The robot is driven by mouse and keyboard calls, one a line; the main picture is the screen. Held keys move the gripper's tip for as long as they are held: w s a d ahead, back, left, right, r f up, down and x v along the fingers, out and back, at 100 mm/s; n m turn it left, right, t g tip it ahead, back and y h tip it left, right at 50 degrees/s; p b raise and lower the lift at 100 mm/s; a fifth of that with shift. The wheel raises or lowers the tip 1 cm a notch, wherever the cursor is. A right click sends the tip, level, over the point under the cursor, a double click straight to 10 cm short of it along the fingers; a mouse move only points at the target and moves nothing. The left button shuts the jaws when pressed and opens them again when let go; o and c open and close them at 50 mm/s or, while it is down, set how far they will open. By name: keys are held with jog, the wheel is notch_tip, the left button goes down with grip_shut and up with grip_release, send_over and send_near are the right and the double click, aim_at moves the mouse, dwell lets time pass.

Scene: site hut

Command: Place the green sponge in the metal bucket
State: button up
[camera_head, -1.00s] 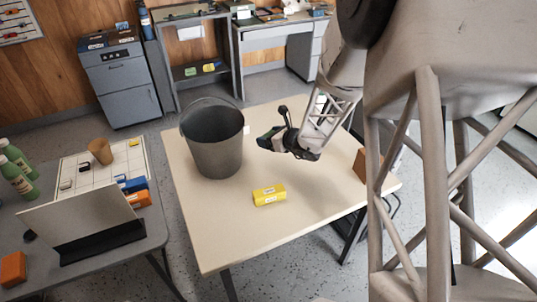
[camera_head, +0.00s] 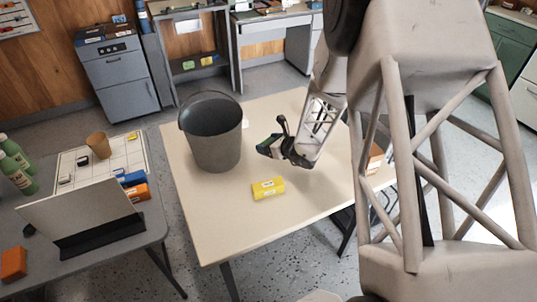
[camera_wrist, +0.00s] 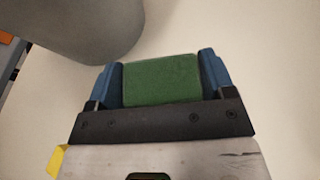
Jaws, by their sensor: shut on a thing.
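The green sponge (camera_wrist: 162,80) is held between the two blue fingers of my gripper (camera_wrist: 162,77) in the wrist view. In the head view my gripper (camera_head: 270,148) is above the cream table, to the right of the metal bucket, and the sponge shows only as a small dark green part at its tip. The metal bucket (camera_head: 217,146) is grey, upright and open at the top, on the left rear of the table. Its wall also shows at the upper left of the wrist view (camera_wrist: 85,25). The sponge is outside the bucket.
A yellow block (camera_head: 268,188) lies on the cream table (camera_head: 225,225) in front of the bucket. A brown block (camera_head: 375,158) is at the table's right edge, partly behind my arm. The table's front is clear.

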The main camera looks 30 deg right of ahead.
aim_at(268, 160)
jog(key=shift+f, duration=0.95)
jog(key=shift+f, duration=0.1)
jog(key=shift+f, duration=1.8)
jog(key=shift+f, duration=0.1)
jog(key=o, duration=0.9)
jog(key=shift+c, duration=0.2)
jog(key=shift+s, duration=0.1)
jog(key=shift+v, duration=6)
